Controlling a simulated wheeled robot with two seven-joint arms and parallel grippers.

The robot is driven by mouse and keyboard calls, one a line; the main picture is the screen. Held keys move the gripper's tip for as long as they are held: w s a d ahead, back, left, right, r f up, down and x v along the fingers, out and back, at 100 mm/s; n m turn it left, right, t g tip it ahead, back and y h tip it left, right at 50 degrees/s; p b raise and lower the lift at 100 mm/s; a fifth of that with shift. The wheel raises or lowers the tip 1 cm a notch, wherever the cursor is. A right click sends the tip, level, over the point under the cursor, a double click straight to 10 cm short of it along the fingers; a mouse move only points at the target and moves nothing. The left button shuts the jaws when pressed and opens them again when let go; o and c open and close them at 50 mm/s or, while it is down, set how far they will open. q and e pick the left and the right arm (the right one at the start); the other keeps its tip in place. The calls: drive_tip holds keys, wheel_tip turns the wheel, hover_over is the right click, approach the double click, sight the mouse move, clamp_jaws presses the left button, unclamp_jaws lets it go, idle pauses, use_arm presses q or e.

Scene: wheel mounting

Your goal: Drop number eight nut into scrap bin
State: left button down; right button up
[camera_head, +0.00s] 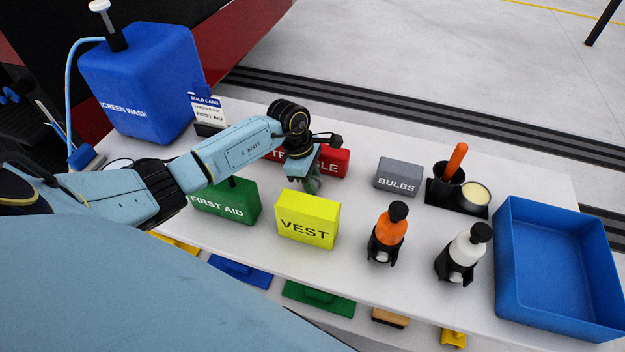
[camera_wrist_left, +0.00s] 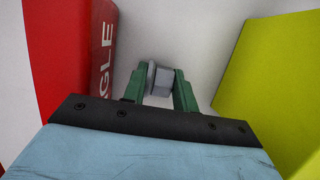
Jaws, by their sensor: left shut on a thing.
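My left gripper (camera_head: 313,184) hangs over the white table between the red triangle box (camera_head: 334,163) and the yellow vest box (camera_head: 308,221). In the left wrist view its green fingers (camera_wrist_left: 159,82) are shut on a grey metal nut (camera_wrist_left: 158,78). No number can be read on the nut, and it cannot be made out in the head view. An open blue bin (camera_head: 560,266) stands at the table's right end and looks empty. It has no visible label, so I cannot tell whether it is the scrap bin. My right gripper is not in view.
A grey bulbs box (camera_head: 398,178), an orange-handled tool in a black holder (camera_head: 455,164), an orange bottle (camera_head: 390,232) and a white bottle (camera_head: 467,247) stand between my gripper and the blue bin. A green first aid box (camera_head: 228,201) is at left.

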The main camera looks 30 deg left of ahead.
use_arm(q)
drive_tip(key=shift+f, duration=0.1)
drive_tip(key=c, duration=1.1)
unclamp_jaws()
